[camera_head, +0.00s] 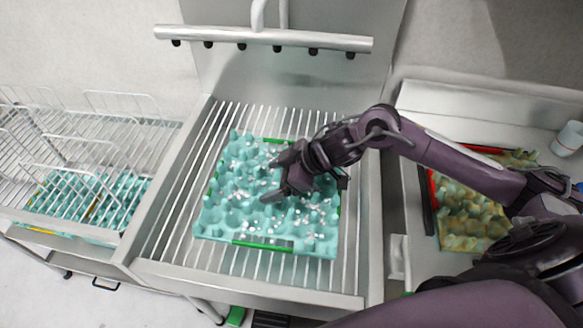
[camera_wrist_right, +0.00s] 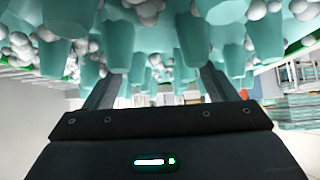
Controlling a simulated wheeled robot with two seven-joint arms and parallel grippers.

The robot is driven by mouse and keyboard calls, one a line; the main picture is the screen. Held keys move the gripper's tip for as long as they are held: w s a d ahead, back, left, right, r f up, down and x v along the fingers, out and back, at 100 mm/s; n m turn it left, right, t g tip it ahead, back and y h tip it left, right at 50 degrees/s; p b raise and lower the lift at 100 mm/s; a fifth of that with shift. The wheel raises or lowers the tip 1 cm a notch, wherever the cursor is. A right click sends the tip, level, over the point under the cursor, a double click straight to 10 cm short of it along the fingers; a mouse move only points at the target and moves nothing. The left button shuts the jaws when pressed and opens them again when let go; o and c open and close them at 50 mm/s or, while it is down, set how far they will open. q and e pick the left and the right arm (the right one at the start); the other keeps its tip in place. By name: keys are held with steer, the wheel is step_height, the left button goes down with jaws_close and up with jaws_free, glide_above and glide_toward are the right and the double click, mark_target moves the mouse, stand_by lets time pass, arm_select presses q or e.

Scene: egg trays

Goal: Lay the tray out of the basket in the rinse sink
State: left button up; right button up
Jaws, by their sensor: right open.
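A teal egg tray (camera_head: 222,222) with green marks on its edges lies on the bars of the rinse sink (camera_head: 350,270). White foam-like beads are scattered over its cups. My right gripper (camera_head: 270,180) is open above the middle of this tray, with its fingers apart and nothing clearly held between them. In the right wrist view, the fingers (camera_wrist_right: 158,90) reach in close among the teal cups (camera_wrist_right: 175,45); whether they touch cannot be told. The right forearm hides part of the sink's right side. My left gripper is not in view.
A spray bar (camera_head: 265,39) runs across the back of the sink. A wire rack (camera_head: 85,150) with teal trays stands at the left. A white cup (camera_head: 567,138) stands beyond.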

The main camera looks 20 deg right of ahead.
steer(key=v, duration=1.1)
steer(key=shift+b, duration=0.4)
steer(key=shift+s+f, duration=0.1)
